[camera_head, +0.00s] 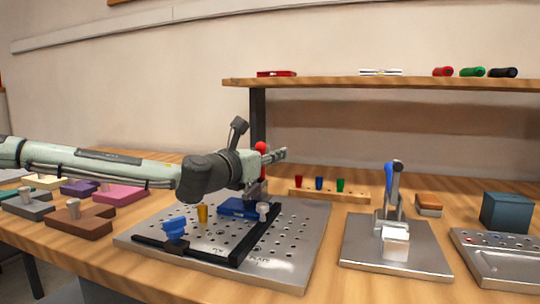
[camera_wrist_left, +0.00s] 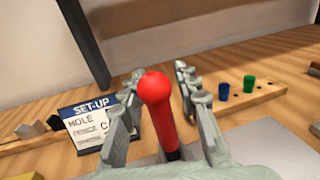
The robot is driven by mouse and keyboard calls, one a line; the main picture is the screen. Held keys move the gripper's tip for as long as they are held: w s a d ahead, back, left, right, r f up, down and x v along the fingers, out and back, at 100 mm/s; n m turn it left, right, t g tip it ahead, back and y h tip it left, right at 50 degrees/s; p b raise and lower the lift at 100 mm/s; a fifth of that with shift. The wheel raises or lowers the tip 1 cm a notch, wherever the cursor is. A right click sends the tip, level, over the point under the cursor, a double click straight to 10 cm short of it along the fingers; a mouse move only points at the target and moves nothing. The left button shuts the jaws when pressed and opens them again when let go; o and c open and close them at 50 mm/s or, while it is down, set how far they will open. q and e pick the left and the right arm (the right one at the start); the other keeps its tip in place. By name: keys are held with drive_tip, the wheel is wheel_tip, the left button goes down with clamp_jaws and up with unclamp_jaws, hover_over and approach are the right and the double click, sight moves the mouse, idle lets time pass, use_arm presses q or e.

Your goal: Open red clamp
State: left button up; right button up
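The red clamp shows as an upright red handle with a round ball top (camera_wrist_left: 156,88) in the left wrist view. In the head view its red ball (camera_head: 261,147) rises above the perforated metal plate, and its lower part is mostly hidden by my gripper. My left gripper (camera_head: 272,157) reaches in from the left at the height of the handle. In the left wrist view its two fingers stand apart, one on each side of the red handle, with gaps visible. My right gripper is not in view.
The perforated plate (camera_head: 291,268) carries black rails, a blue block (camera_head: 238,208) and a yellow peg (camera_head: 202,214). A blue-handled clamp (camera_head: 389,180) stands on another plate to the right. A peg rack (camera_head: 330,191) lies behind. A shelf (camera_head: 400,81) hangs above.

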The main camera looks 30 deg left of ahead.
use_arm(q)
clamp_jaws()
idle(0.5)
